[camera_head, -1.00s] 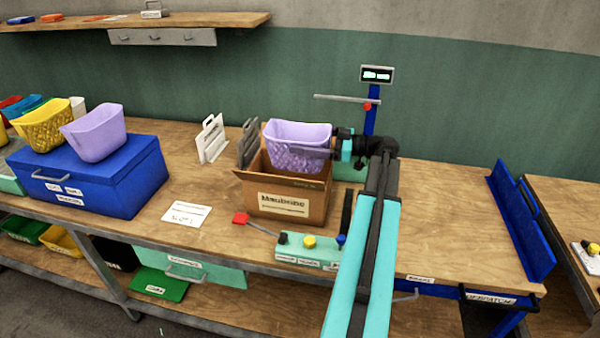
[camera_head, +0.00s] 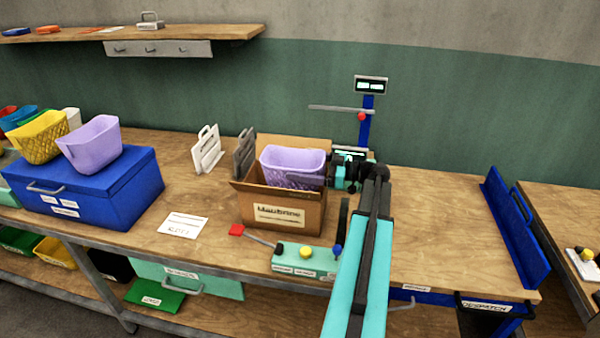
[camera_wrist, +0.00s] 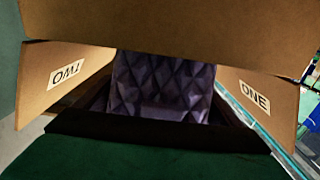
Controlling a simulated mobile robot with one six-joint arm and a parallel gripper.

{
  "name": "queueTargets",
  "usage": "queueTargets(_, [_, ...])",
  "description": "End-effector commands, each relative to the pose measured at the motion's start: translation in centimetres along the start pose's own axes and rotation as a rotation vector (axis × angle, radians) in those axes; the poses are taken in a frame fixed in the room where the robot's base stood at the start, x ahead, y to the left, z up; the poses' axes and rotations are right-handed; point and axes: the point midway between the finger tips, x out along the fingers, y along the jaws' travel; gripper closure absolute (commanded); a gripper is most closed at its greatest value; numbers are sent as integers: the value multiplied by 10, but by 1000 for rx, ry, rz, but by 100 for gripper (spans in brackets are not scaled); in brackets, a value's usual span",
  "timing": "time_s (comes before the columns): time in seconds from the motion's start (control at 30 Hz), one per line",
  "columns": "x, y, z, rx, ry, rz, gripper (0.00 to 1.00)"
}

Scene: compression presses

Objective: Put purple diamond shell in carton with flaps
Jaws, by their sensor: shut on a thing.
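The purple diamond shell (camera_head: 292,160) is a lilac basket with a diamond pattern. In the head view its lower part is inside the carton with flaps (camera_head: 262,213), and its rim stands above the carton's front edge. My gripper (camera_head: 324,180) reaches in from the right and is shut on the shell's right side; its fingertips are partly hidden. Whether the shell touches the carton's floor is hidden.
A smooth lilac bin (camera_head: 92,146) and a yellow basket (camera_head: 38,138) stand on and beside the blue case (camera_head: 120,195) at left. A panel with buttons (camera_head: 305,258) lies in front of the carton. Bare bench is right of my arm.

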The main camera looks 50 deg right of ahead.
Motion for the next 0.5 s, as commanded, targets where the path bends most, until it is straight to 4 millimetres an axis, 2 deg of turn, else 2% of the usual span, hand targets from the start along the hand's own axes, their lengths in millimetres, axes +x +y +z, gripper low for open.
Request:
queueTargets(0.23, [0,0,22,1,1,0,35])
queueTargets(0.5, [1,0,27,1,0,-1,35])
